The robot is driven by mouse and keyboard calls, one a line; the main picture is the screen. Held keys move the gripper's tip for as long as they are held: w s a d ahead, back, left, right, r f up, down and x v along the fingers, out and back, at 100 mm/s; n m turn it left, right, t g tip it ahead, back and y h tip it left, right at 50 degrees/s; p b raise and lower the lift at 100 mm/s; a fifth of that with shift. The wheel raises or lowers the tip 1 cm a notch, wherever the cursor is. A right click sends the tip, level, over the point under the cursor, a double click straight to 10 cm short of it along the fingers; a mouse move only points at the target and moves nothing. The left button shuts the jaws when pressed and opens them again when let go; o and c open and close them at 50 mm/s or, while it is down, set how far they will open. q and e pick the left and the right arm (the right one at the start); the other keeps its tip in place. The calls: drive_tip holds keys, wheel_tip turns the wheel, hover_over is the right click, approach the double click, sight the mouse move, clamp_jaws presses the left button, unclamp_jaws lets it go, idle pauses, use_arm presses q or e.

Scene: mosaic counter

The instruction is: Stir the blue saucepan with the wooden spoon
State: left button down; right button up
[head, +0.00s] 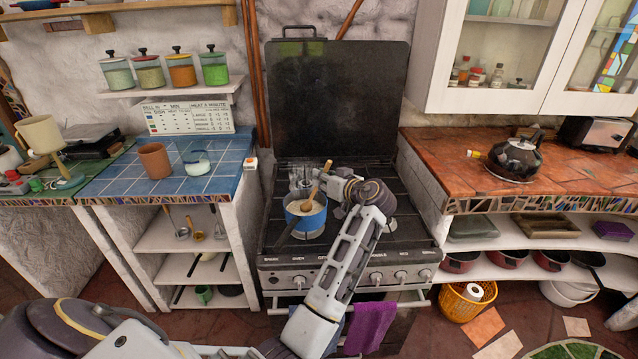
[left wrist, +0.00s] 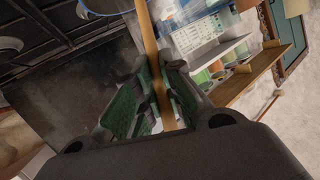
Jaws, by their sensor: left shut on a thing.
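The blue saucepan (head: 308,227) stands on the front left part of the stove top, its dark handle pointing to the lower left. It holds something pale. The wooden spoon (head: 313,194) is tilted, its lower end inside the pan and its upper end leaning to the right. My left gripper (head: 322,184) is above the pan's right rim, shut on the spoon's handle. In the left wrist view the spoon (left wrist: 149,38) runs between the two green-padded fingers (left wrist: 158,92). How deep the spoon's tip sits is hidden. My right gripper is not in view.
The black stove lid (head: 335,95) stands raised behind the stove (head: 400,218). A blue-tiled counter (head: 120,187) with a terracotta pot (head: 154,160) is on the left. A red-tiled counter (head: 450,150) with a black kettle (head: 515,158) is on the right.

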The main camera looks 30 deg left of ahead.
use_arm(q)
drive_tip(key=shift+w+a, duration=0.1)
drive_tip(key=shift+w, duration=0.15)
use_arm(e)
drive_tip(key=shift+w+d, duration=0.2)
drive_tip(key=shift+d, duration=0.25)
